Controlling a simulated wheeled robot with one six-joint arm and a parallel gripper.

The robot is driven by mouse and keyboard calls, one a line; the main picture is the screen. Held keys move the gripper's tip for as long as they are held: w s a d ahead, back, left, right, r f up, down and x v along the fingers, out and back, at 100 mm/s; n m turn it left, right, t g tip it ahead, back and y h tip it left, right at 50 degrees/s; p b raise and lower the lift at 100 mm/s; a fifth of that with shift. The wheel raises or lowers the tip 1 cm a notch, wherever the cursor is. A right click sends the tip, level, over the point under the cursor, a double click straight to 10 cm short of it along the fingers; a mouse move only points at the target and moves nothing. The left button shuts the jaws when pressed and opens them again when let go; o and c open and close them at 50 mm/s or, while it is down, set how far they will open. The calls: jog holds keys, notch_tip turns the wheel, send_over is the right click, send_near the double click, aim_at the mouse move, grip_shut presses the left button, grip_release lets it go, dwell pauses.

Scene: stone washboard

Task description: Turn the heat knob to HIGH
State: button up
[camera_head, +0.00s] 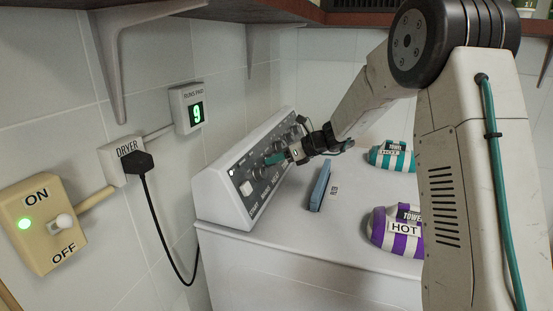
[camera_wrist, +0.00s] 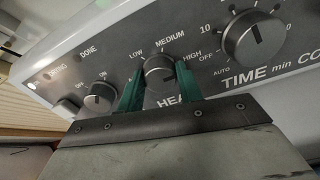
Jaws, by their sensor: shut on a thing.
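The heat knob (camera_wrist: 160,72) is a round grey dial on the dryer's control panel, with LOW, MEDIUM and HIGH printed around its upper side. The HIGH label (camera_wrist: 192,58) is at its right. A dark mark shows on the knob's face, but I cannot tell for certain which label it points to. My gripper (camera_wrist: 160,66) has its two teal fingers on the knob's left and right sides, shut on it. In the head view my gripper (camera_head: 274,159) reaches the panel from the right, and its fingers hide the heat knob.
The time knob (camera_wrist: 254,36) is close to the right, and an on/off knob (camera_wrist: 99,97) to the left. The dryer top (camera_head: 265,232) holds a blue lint-filter-like piece (camera_head: 320,187) and striped towel rolls (camera_head: 384,228). A wall switch (camera_head: 43,224) shows a green light.

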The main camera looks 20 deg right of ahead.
dwell(0.3)
jog(key=o, duration=1)
jog(key=v, duration=0.7)
jog(key=shift+s+d+r, duration=0.2)
jog(key=shift+d, duration=0.1)
